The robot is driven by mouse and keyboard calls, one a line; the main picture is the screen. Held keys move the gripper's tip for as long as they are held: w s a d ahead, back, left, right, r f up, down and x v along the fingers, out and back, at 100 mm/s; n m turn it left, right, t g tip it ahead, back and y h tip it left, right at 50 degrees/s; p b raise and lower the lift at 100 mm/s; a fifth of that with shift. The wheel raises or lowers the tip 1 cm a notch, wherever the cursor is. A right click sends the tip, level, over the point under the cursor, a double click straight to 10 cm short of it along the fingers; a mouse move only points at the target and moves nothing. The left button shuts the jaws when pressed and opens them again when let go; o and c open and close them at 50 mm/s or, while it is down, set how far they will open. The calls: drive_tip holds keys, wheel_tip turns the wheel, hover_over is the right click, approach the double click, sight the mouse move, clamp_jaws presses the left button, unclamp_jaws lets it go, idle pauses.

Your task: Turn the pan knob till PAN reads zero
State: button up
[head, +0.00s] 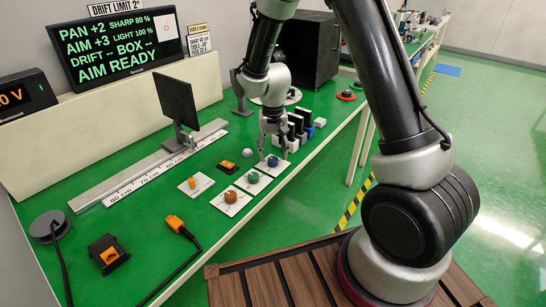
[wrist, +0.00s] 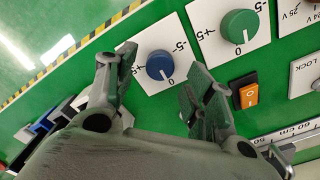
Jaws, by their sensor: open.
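The black display (head: 118,45) reads PAN +2, AIM +3, DRIFT --, BOX -- and AIM READY. A blue knob (wrist: 160,65) sits on a white plate marked -5, 0 and +5; it also shows in the head view (head: 273,161). Its white pointer mark lies a little off the 0. A green knob (wrist: 239,26) sits on a similar plate beside it, and a brown-orange knob (head: 230,196) is beyond. I cannot read which knob is labelled pan. My gripper (wrist: 157,72) is open, its fingers on either side of the blue knob in the wrist view, apparently just above it. It holds nothing.
An orange rocker switch (wrist: 246,95) is close by the right finger. Several black, white and blue blocks (head: 299,126) stand just right of my gripper. A ruled rail (head: 150,170) with a dark screen (head: 178,98) runs behind.

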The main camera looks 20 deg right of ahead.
drive_tip(key=shift+f, duration=1.25)
drive_tip(key=shift+c, duration=0.2)
drive_tip(key=c, duration=1)
drive_tip(key=shift+n, duration=0.4)
drive_tip(key=n, duration=0.3)
drive_tip(key=shift+n, duration=2.1)
